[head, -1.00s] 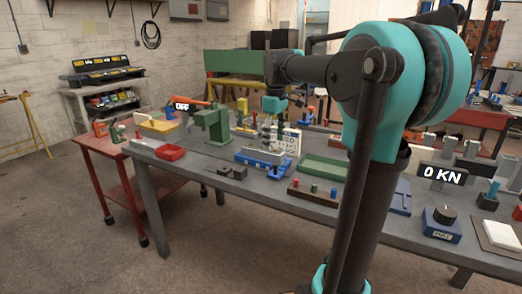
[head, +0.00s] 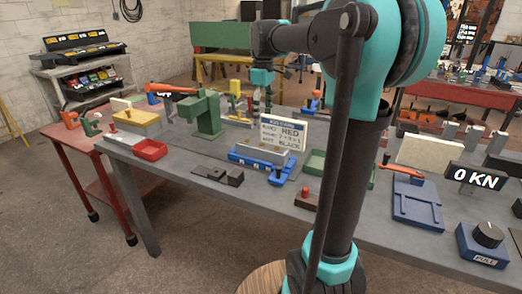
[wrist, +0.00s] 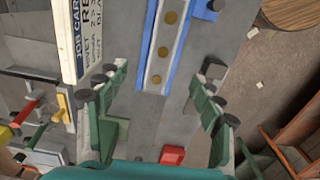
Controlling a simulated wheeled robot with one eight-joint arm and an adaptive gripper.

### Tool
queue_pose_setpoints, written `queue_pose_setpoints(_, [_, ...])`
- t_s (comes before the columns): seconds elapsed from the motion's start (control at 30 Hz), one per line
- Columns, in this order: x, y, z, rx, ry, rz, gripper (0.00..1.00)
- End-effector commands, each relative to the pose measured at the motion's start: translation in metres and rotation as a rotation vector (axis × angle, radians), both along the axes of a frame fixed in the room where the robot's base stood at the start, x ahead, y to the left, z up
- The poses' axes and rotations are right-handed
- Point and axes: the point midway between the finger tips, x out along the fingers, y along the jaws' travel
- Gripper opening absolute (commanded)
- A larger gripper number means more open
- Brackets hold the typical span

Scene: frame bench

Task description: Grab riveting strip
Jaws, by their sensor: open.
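A grey strip (wrist: 160,50) with several brass-coloured round spots lies in a long blue fixture (wrist: 140,62) in the wrist view. The strip looks like the riveting strip. In the head view the blue fixture (head: 250,164) stands near the front edge of the bench, before the white job card (head: 284,131). My gripper (wrist: 158,85) is open and empty, its green-backed fingers apart on either side of the strip's near end in the picture. How high it is above the strip I cannot tell.
A green press (head: 207,115), a red tray (head: 150,149) and dark blocks (head: 218,174) stand left of the fixture. A green tray (head: 315,163) is to its right, partly hidden by my arm. A blue clamp plate (head: 417,203) lies further right.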

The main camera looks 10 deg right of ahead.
Motion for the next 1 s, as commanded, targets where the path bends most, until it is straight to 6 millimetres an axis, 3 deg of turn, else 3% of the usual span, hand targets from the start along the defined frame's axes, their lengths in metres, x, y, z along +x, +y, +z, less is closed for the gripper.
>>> queue_pose_setpoints(0.4, [0.0, 0.0, -0.078, 0.0, 0.0, 0.0, 0.67])
queue_pose_setpoints(0.67, [-0.001, 0.001, -0.095, 0.0, 0.0, 0.0, 0.67])
queue_pose_setpoints(1.0, [-0.004, 0.005, -0.138, 0.0, 0.0, 0.0, 0.67])
